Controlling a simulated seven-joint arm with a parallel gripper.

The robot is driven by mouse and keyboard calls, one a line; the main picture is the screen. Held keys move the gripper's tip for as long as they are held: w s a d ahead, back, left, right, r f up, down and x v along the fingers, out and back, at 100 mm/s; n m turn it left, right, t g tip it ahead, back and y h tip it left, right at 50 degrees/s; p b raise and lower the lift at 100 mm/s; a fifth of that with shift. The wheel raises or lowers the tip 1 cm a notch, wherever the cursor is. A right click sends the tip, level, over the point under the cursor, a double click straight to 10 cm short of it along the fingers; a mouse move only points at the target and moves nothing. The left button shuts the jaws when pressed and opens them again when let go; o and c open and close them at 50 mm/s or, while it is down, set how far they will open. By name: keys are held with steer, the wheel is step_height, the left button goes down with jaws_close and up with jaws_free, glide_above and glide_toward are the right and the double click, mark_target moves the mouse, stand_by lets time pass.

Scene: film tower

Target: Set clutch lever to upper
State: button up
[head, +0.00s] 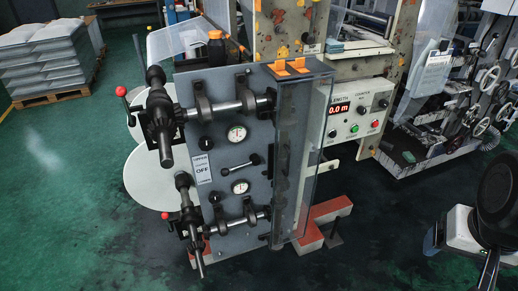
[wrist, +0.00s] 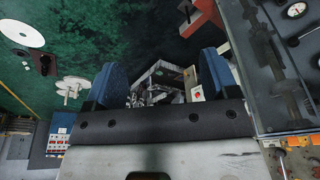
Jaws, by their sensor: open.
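My arm shows at the right edge of the head view, clear of the panel; the fingertips cannot be made out there.
Shafts with red-knobbed handles (head: 122,91) stick out at the panel's left. A clear guard (head: 303,150) stands along its right edge, beside a counter box (head: 357,110) with buttons. A red floor beam (head: 325,218) lies below. The green floor in front is open.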

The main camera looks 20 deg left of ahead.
steer(key=w+a+r+n+t+y, duration=0.15)
steer(key=w+a+t, duration=0.25)
steer(key=w+a, duration=1.15)
steer(key=w+a+f+n+t+y, duration=0.1)
steer(key=w+a+f+y, duration=0.15)
steer(key=w+a, duration=0.65)
steer(key=w+a+f+n+t+y, duration=0.1)
steer(key=w+a+n+t+y, duration=0.15)
steer(key=a, duration=1.25)
steer(key=w+a+f+n+y, duration=0.35)
steer(key=a+f+n, duration=0.25)
steer(key=a+f, duration=0.75)
steer(key=n+y, duration=0.5)
steer(key=n, duration=0.2)
glide_toward(228, 172)
steer(key=x, duration=0.4)
steer(key=shift+s+d, duration=0.1)
